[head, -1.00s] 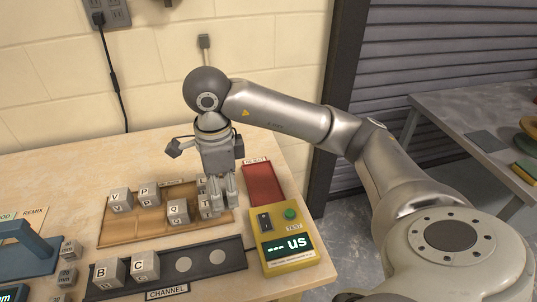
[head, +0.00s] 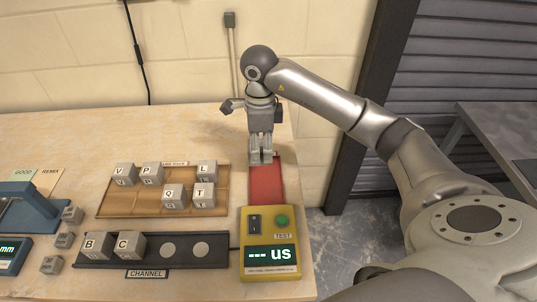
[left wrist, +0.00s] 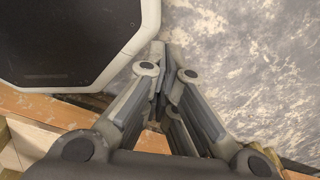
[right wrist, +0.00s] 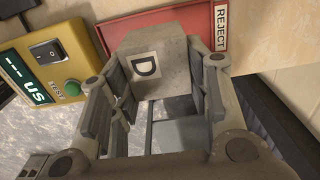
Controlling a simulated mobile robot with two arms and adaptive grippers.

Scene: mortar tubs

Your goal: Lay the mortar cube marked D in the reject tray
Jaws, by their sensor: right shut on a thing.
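In the right wrist view, my right gripper (right wrist: 160,85) is shut on a grey cube marked D (right wrist: 172,58), its letter side facing the camera. The red reject tray (right wrist: 118,34), with its REJECT label (right wrist: 221,28), lies behind and below the cube. In the head view, my right gripper (head: 262,158) points down at the far end of the red tray (head: 267,188). The fingers hide the cube there, and I cannot tell whether it touches the tray. My left gripper (left wrist: 166,62) is empty, with its fingertips together, in the left wrist view.
A yellow tester (head: 270,240) stands in front of the red tray. A wooden rack (head: 137,199) with several lettered cubes is to its left. A black channel strip (head: 205,250) holds cubes B (head: 94,245) and C (head: 129,244). The wall is close behind.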

